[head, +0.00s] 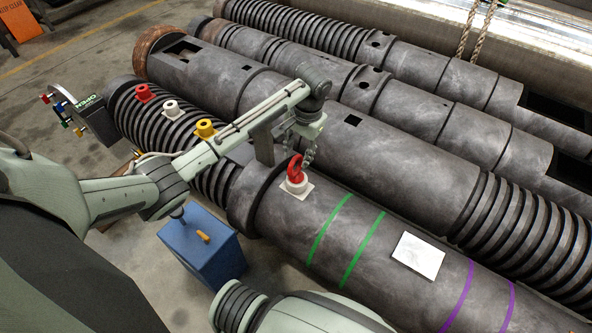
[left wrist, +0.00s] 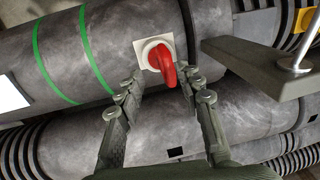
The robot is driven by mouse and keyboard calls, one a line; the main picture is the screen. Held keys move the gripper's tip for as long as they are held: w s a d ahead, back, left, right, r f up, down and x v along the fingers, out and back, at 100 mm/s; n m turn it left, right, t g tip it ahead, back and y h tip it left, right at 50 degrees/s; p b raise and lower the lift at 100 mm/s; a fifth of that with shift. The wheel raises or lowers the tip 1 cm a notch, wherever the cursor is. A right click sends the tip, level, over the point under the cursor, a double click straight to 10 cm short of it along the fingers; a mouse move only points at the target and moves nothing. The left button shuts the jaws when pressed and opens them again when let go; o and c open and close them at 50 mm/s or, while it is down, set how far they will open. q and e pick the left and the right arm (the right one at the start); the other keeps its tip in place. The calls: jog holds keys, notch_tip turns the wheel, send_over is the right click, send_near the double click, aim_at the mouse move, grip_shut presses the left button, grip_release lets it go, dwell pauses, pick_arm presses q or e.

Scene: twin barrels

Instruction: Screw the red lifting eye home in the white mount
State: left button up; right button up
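The red lifting eye (head: 295,171) stands upright in the white mount (head: 299,192) on the near barrel. The eye also shows in the left wrist view (left wrist: 168,70), with the square white plate of the mount (left wrist: 146,46) around its base. My left gripper (head: 301,148) is just above the eye, its fingers pointing down. In the left wrist view its two fingers (left wrist: 161,77) are apart, one on each side of the eye, with gaps visible. How far the eye is screwed in cannot be told. My right gripper is out of view.
Red (head: 144,93), white (head: 171,108) and yellow (head: 205,128) mounts sit on the ribbed barrel part. A blue box (head: 204,252) stands on the floor. A white plate (head: 417,256) lies on the near barrel, between green and purple bands. Other barrels lie behind.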

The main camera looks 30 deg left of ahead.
pick_arm(q)
jog(key=b, duration=0.2)
send_over(296, 180)
jog(key=shift+s+d+f, duration=0.1)
jog(key=shift+d+f, duration=0.1)
jog(key=shift+f, duration=1.55)
jog(key=shift+s+d+f, duration=0.1)
jog(key=shift+d+f, duration=0.05)
jog(key=shift+f, duration=1.6)
